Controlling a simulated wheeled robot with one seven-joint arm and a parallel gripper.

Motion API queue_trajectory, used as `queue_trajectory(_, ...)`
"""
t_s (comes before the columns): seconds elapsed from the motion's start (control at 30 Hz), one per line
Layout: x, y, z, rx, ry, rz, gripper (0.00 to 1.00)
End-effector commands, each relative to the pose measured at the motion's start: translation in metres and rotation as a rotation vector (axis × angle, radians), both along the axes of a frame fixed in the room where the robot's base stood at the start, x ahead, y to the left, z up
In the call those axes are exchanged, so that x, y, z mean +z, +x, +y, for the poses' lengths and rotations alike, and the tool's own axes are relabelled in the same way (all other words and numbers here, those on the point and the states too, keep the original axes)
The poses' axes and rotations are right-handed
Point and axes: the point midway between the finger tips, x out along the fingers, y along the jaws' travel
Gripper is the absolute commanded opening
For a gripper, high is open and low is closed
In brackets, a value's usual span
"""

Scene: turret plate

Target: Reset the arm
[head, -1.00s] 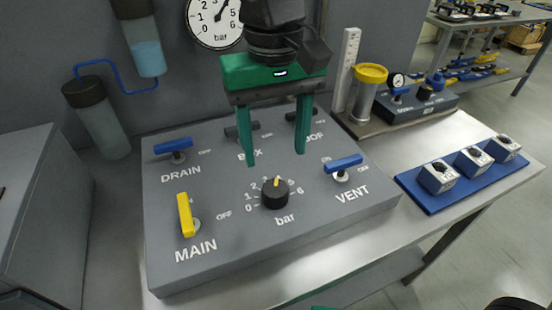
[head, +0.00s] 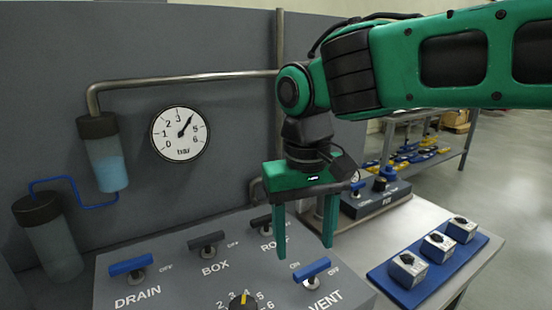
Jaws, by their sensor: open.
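My gripper (head: 305,252) is green, open and empty, with its two fingers pointing down. It hangs in front of and above the grey control panel (head: 180,293), over the area by the ROOF and VENT handles. The panel carries a blue DRAIN handle (head: 131,265), a black BOX handle (head: 207,240), a black ROOF handle (head: 261,224) and a blue VENT handle (head: 311,269). The black bar knob (head: 243,301) is cut by the lower edge. The MAIN handle is out of the frame. My green arm reaches in from the right.
A round gauge (head: 180,134) is on the grey wall, its needle pointing up and right. A cylinder with blue liquid (head: 108,165) hangs at left. A blue tray (head: 411,293) with three switch boxes and a second small panel (head: 376,201) stand at right. Bare bench lies between them.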

Motion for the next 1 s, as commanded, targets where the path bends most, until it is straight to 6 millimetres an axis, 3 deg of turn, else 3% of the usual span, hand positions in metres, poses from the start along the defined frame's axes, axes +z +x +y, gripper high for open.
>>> queue_trajectory(0.03, -0.005, 0.010, -0.036, -0.071, -0.004, -0.005, 0.59)
queue_trajectory(0.17, -0.021, 0.018, -0.120, -0.224, -0.012, -0.008, 0.59)
queue_trajectory(0.27, -0.035, 0.011, -0.183, -0.345, -0.013, -0.007, 0.59)
queue_trajectory(0.4, -0.059, -0.020, -0.264, -0.517, -0.006, -0.001, 0.59)
queue_trajectory(0.5, -0.076, -0.052, -0.309, -0.631, 0.005, 0.005, 0.59)
queue_trajectory(0.6, -0.093, -0.084, -0.339, -0.724, 0.019, 0.010, 0.59)
queue_trajectory(0.73, -0.108, -0.114, -0.358, -0.804, 0.034, 0.014, 0.59)
queue_trajectory(1.0, -0.116, -0.130, -0.366, -0.843, 0.044, 0.016, 0.59)
